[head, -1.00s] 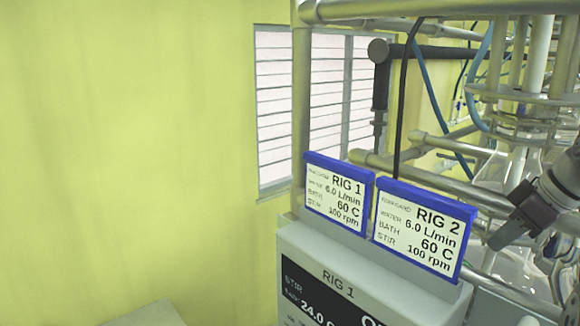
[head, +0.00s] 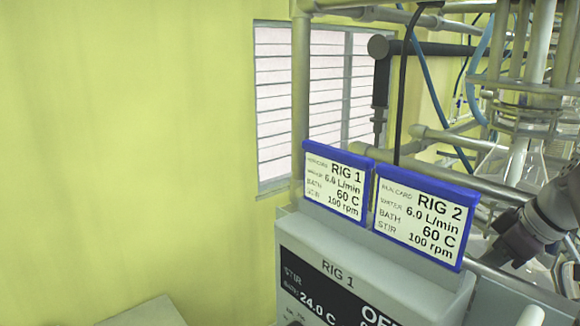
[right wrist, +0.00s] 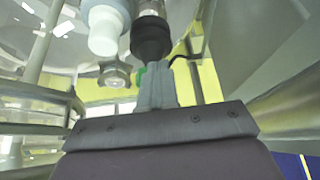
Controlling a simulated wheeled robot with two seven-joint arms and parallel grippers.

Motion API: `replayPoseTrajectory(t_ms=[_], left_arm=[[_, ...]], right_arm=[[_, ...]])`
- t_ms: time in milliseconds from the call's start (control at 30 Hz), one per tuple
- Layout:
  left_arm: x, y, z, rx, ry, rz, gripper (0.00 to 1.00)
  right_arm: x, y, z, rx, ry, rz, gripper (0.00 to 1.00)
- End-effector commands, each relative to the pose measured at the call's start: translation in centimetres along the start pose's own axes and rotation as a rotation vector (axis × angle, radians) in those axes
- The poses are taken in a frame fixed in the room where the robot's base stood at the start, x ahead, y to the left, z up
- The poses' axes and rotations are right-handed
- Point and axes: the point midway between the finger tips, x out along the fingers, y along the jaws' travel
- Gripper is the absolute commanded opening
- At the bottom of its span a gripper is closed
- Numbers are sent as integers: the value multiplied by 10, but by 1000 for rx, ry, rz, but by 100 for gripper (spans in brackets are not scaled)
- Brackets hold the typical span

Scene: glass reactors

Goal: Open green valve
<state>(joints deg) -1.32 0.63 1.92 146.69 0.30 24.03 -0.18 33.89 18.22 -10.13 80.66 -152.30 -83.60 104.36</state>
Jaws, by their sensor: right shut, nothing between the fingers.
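A small patch of green (right wrist: 141,76), which may be part of the green valve, shows just left of my finger tips in the right wrist view. The rest of it is hidden, so its handle position cannot be told. My right gripper (right wrist: 158,82) is shut and empty, pointing up toward a black cap (right wrist: 152,38) and a white fitting (right wrist: 106,28). Whether it touches them cannot be told. In the head view my right gripper (head: 492,256) is at the right, beside the RIG 2 card (head: 425,217). My left gripper is out of view.
The RIG 1 card (head: 336,183) stands beside the RIG 2 card on a grey control box (head: 345,262). Metal frame tubes (head: 455,141) and glassware crowd the right side. The yellow wall (head: 130,150) side at left is free.

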Motion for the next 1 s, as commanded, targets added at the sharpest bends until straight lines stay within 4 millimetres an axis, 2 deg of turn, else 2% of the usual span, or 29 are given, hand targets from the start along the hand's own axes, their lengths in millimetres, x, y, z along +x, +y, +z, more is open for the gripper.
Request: replayPoseTrajectory(t_ms=[133,1000], left_arm=[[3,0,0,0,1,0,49],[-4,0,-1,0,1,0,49]], right_arm=[[5,0,3,1,-2,-4,0],[4,2,-2,-1,1,0,0]])
